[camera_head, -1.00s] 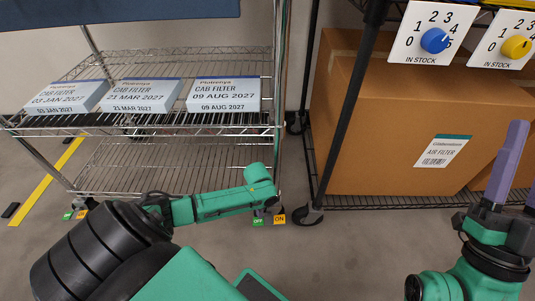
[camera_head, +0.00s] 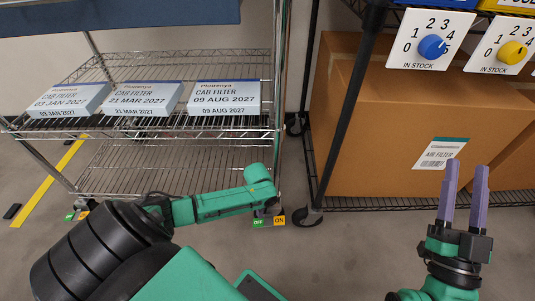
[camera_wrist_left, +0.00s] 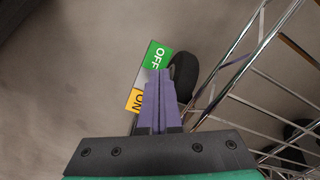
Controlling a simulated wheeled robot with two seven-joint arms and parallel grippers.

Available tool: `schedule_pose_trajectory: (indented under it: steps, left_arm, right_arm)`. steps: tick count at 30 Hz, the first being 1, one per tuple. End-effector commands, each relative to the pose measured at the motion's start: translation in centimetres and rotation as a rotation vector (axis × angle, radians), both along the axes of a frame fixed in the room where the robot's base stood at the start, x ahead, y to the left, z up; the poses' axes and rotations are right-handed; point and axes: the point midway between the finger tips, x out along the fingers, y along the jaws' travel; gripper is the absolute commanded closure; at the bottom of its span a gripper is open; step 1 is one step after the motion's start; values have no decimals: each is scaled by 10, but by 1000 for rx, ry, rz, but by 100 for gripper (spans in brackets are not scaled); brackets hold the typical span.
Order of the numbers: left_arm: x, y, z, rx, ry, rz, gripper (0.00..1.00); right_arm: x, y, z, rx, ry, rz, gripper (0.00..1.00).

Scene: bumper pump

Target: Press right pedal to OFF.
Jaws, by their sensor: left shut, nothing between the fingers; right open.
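The right pedal has a green OFF plate (camera_head: 258,223) and an orange ON plate (camera_head: 279,220), low at the wire cart's right front wheel. In the left wrist view the OFF plate (camera_wrist_left: 155,55) is ahead and the ON plate (camera_wrist_left: 134,100) lies left of the fingers. My left gripper (camera_wrist_left: 158,73) is shut and empty, its purple tips overlapping the OFF plate's near edge. I cannot tell whether they touch it or how the pedal is tilted. My left arm hides these fingers in the head view. My right gripper (camera_head: 463,168) is open and empty, at the lower right.
The wire cart (camera_head: 150,130) holds white cab filter boxes (camera_head: 222,96). Another pedal (camera_head: 76,215) sits at its left wheel. A rack with a large cardboard box (camera_head: 385,125) stands on the right. In the wrist view a dark wheel (camera_wrist_left: 184,75) and cart wires are close on the right.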

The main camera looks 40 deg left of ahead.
Motion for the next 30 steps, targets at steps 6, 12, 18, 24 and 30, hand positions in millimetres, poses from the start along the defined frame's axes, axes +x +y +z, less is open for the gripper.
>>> schedule_pose_trajectory:
  steps: [6, 12, 18, 24, 30]
  left_arm:
    - [0, 0, 2, 0, 0, 0, 100]
    - [0, 0, 4, 0, 0, 0, 100]
    - [0, 0, 5, 0, 0, 0, 100]
    - [0, 0, 7, 0, 0, 0, 100]
    - [0, 0, 9, 0, 0, 0, 100]
  right_arm:
    - [2, 3, -21, -11, 65, 7, 50]
    - [3, 5, -41, -22, 124, 15, 50]
    - [3, 8, -60, -32, 183, 22, 50]
    - [1, 10, -80, -42, 242, 30, 50]
    - [-2, 12, -100, -52, 301, 38, 50]
